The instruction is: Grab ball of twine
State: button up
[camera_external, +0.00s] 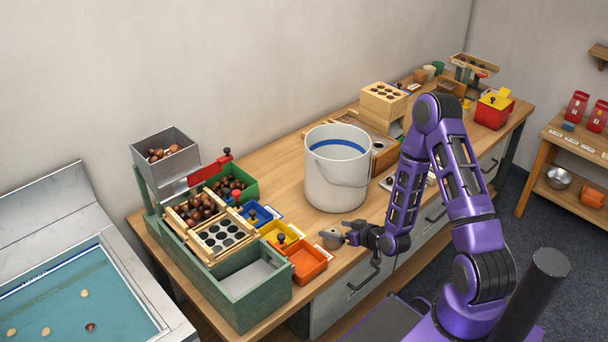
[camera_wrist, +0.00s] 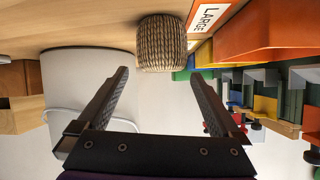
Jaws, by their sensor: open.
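The ball of twine (camera_wrist: 163,43) is a tan, ribbed, rounded bundle standing on the wooden bench, near the top of the wrist view. My gripper (camera_wrist: 160,74) is open and empty. In the wrist view its two dark fingers stand apart, with the twine between and just beyond their tips. In the external view my gripper (camera_external: 350,236) is low at the bench's front edge, and a small grey-brown round thing (camera_external: 331,240) at its tip looks like the twine. I cannot tell there whether the fingers touch it.
A white bucket (camera_external: 335,185) stands close behind my gripper and fills the left of the wrist view (camera_wrist: 85,75). An orange bin (camera_external: 308,264) is to the left, with a LARGE label (camera_wrist: 207,16) beside the twine. Yellow and blue bins and a green sorting box (camera_external: 238,290) lie beyond.

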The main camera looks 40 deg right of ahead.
jog(key=shift+s+a+f+n, duration=0.1)
jog(key=shift+s+f+n, duration=0.25)
jog(key=shift+s, duration=0.25)
jog(key=shift+s+a+f+n, duration=0.1)
jog(key=shift+s+f+n, duration=0.15)
jog(key=shift+s+n, duration=0.25)
jog(key=x, duration=0.7)
jog(key=shift+w, duration=0.15)
jog(key=c, duration=1.4)
